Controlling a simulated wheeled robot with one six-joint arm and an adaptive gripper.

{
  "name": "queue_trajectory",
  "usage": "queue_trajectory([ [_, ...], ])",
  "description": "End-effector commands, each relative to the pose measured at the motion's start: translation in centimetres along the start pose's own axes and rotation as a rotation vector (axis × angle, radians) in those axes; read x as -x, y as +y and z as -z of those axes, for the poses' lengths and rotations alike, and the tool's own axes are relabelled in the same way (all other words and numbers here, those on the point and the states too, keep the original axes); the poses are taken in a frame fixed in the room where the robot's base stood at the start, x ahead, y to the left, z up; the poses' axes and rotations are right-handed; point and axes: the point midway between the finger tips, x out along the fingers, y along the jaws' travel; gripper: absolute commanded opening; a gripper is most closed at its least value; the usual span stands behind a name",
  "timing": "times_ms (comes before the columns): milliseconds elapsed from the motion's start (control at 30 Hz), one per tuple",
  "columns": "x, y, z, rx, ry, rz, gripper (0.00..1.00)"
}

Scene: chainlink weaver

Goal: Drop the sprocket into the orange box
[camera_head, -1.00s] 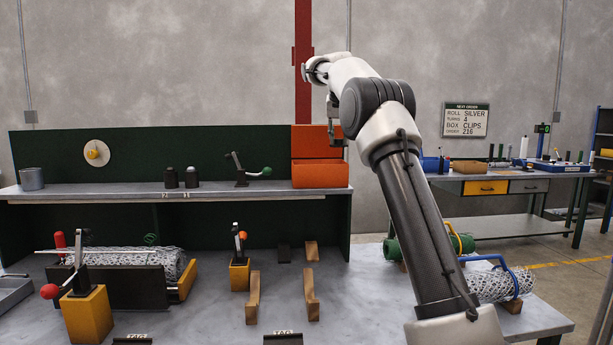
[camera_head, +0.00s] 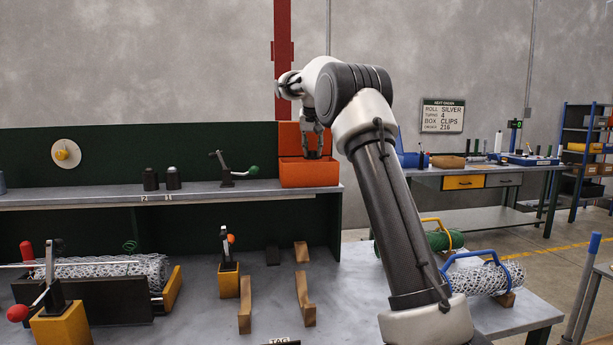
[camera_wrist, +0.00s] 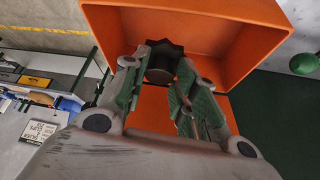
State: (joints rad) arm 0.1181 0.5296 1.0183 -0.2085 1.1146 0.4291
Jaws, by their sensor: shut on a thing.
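The orange box (camera_head: 309,174) stands on the raised shelf with its lid (camera_head: 290,138) up behind it. Its orange wall also fills the upper part of the wrist view (camera_wrist: 262,25). My gripper (camera_head: 314,155) is over the box opening, pointing down. In the wrist view my gripper (camera_wrist: 160,72) is shut on the dark toothed sprocket (camera_wrist: 163,52), held between the fingertips inside the outline of the box. I cannot tell how far above the box floor the sprocket is. In the head view the sprocket is too small to make out.
A lever with a green knob (camera_head: 235,173) stands on the shelf just left of the box. Two dark bottles (camera_head: 151,179) stand further left. Wire mesh rolls (camera_head: 487,279) lie on the bench at right. The lower bench middle holds wooden blocks (camera_head: 304,292).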

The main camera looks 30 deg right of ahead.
Motion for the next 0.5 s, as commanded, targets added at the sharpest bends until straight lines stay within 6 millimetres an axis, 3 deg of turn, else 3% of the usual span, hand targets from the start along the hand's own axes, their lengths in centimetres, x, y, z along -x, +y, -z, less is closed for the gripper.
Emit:
queue_trajectory([
  [300, -0.21, 0.01, -0.13, 0.000, 0.002, 0.000, 0.00],
  [333, -0.21, 0.01, -0.12, 0.000, 0.002, 0.000, 0.31],
  [467, -0.22, 0.01, -0.13, 0.000, 0.002, 0.000, 0.54],
  [500, -0.23, 0.01, -0.14, 0.000, 0.002, 0.000, 0.54],
])
